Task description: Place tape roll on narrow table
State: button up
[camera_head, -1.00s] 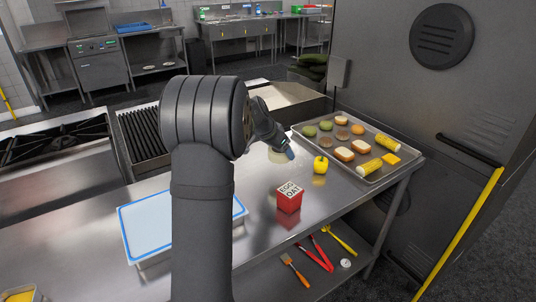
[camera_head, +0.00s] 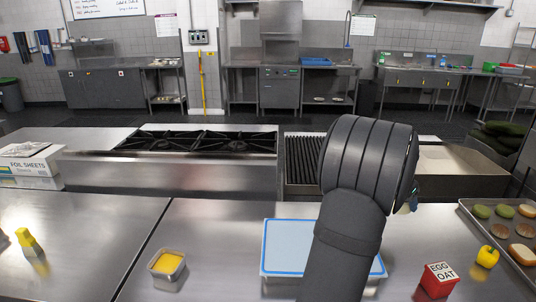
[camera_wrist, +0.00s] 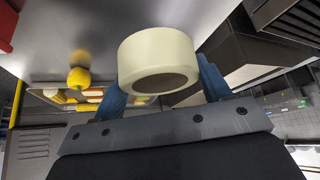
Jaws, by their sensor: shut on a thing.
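The tape roll (camera_wrist: 155,50) is a wide cream ring, close up in the wrist view. My gripper (camera_wrist: 168,82) is shut on it, with one blue finger on each side. In the head view my arm hides most of the gripper and the roll, near the right part of the steel counter. Steel tables show in the head view: the near counter (camera_head: 215,240) and tables along the back wall, one of them a small one (camera_head: 165,78) at the back left. I cannot tell which is the narrow table.
On the near counter are a blue-rimmed white tray (camera_head: 290,245), a red egg carton box (camera_head: 437,281), a yellow pepper (camera_head: 487,257), a food tray (camera_head: 507,246) and a yellow-filled container (camera_head: 167,264). A stove (camera_head: 205,142) and grill (camera_head: 302,160) stand behind. The counter's left middle is mostly clear.

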jog(key=w+a+n+t+y, duration=0.1)
jog(key=w+a+n, duration=0.3)
jog(key=a, duration=0.9)
jog(key=w+a+n+t+y, duration=0.15)
jog(key=w+a, duration=0.35)
jog(key=a, duration=0.9)
jog(key=w+a+n+y, duration=0.2)
jog(key=w+a+n, duration=0.25)
jog(key=a, duration=0.85)
jog(key=s+a+n+y, duration=0.25)
jog(key=s+a, duration=0.25)
jog(key=a, duration=1)
jog(key=s+a+n+y, duration=0.1)
jog(key=s+a+n, duration=0.3)
jog(key=a, duration=1)
jog(key=s+a+n+y, duration=0.1)
jog(key=s+a+n, duration=0.3)
jog(key=a, duration=1.1)
jog(key=shift+m+g, duration=0.25)
jog(key=shift+m, duration=0.3)
jog(key=s+a+f, duration=0.1)
jog(key=a+f, duration=0.1)
jog(key=a, duration=0.1)
jog(key=s+a+f, duration=0.1)
jog(key=a+f, duration=0.1)
jog(key=a, duration=0.2)
jog(key=s+a+f, duration=0.2)
jog(key=a, duration=0.2)
jog(key=shift+f, duration=2.35)
jog(key=shift+f, duration=0.1)
